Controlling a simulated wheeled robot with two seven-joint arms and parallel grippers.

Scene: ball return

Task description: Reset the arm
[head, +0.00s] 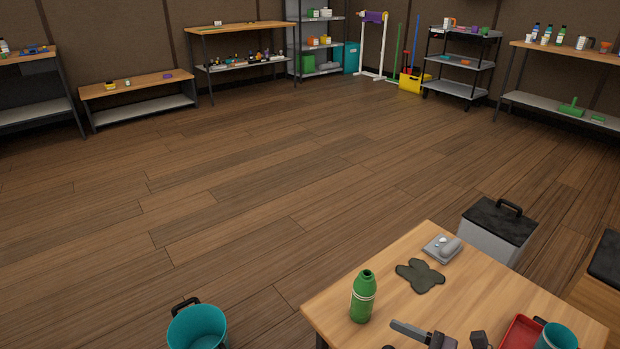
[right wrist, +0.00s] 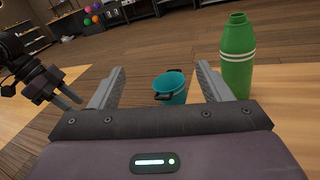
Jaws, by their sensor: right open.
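My right gripper (right wrist: 163,82) is open and empty in the right wrist view, its two grey fingers wide apart. A green bottle (right wrist: 237,60) stands upright just right of its right finger, apart from it. In the head view the bottle (head: 363,298) is near the table's left edge, and grey and dark gripper parts (head: 425,334) show at the bottom edge. My left gripper (right wrist: 67,101) shows at the left of the right wrist view, with two grey fingers a little apart and nothing between them.
The wooden table (head: 380,252) also holds a dark cloth (head: 420,276), a grey dish (head: 441,248), a red tray (head: 520,334) and a teal cup (head: 557,337). A teal bucket (head: 197,329) stands on the floor to the left. A grey bin (head: 497,234) stands behind. The middle floor is clear.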

